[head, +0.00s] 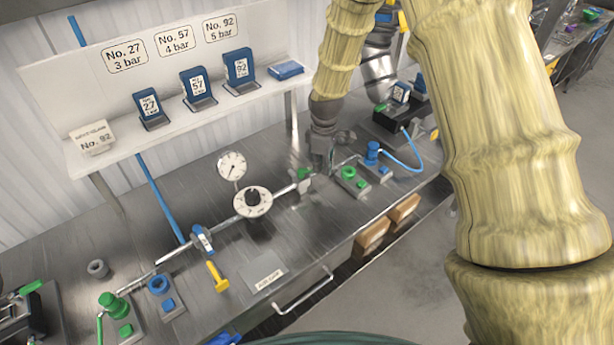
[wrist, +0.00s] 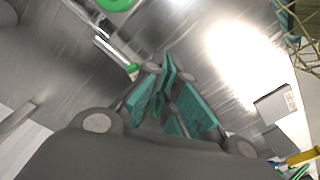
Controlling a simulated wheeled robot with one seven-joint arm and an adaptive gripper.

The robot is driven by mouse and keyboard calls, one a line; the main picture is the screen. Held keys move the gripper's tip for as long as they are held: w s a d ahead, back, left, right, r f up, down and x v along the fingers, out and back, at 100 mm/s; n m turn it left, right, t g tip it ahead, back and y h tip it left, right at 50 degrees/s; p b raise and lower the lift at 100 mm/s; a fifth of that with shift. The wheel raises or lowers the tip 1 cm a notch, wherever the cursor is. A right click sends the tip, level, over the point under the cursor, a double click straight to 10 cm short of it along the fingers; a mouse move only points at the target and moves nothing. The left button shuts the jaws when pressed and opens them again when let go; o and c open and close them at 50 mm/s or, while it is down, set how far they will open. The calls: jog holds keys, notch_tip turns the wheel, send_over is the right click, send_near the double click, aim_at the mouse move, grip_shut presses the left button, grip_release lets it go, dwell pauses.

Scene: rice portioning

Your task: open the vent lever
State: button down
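My gripper (head: 322,158) points down over the bench at the far end of the metal pipe. A small green handle (head: 304,173) sits on the pipe just left of it; I cannot tell whether they touch. In the wrist view, my gripper's teal-padded fingers (wrist: 168,78) lie close together, and nothing is clearly seen between them. A pale bar with a green end (wrist: 132,69) lies beside the left fingertip. No readable label marks which is the vent lever.
A green-capped fitting (head: 348,172) and a blue one (head: 372,152) stand right of my gripper. A shelf (head: 180,125) with numbered blue holders runs behind.

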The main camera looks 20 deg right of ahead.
jog(key=shift+d+f, duration=0.1)
jog(key=shift+d, duration=0.05)
notch_tip(320, 180, up, 7)
jog(key=p, duration=0.5)
jog(key=shift+w+d, duration=0.3)
dwell(0.6)
